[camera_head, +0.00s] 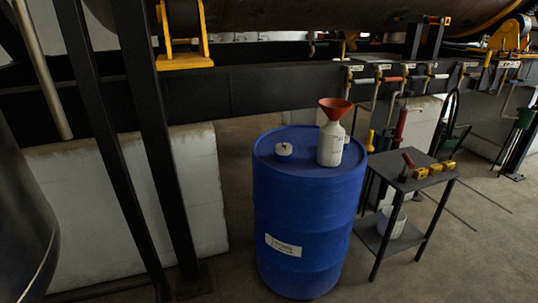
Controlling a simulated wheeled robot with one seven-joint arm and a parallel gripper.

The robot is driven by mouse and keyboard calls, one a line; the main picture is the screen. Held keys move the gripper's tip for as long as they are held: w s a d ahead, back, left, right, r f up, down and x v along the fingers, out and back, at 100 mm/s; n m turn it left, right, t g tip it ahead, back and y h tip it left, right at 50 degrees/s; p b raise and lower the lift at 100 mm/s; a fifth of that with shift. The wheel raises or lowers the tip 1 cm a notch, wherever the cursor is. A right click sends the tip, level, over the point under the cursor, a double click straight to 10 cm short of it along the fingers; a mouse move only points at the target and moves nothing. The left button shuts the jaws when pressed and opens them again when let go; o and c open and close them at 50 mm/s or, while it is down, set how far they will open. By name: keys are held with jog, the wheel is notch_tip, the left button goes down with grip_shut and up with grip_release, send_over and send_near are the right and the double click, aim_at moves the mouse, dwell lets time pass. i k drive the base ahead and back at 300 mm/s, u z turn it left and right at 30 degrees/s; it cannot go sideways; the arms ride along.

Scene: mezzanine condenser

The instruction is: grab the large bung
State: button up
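A blue drum (305,215) stands upright in the middle of the view, with a printed white label on its side. A short, round off-white bung (284,149) sits on the drum's top, left of centre, with a small dark mark on its top. A white bottle (330,144) stands on the drum top to the right of the bung, apart from it. A red funnel (335,107) sits on the bottle's mouth. A small pale piece shows at the bottle's right edge, partly hidden by it. My gripper is not in view.
A dark metal side table (420,172) stands right of the drum, bearing yellow blocks (436,169) and a red-handled tool (407,161). A white bucket (391,222) is on its lower shelf. Dark posts (155,140) rise at left. Pipes and valves run behind. Floor in front is partly clear.

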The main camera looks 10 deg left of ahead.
aim_at(281, 149)
jog(key=u, duration=0.05)
jog(key=i, duration=1)
jog(key=z, duration=0.05)
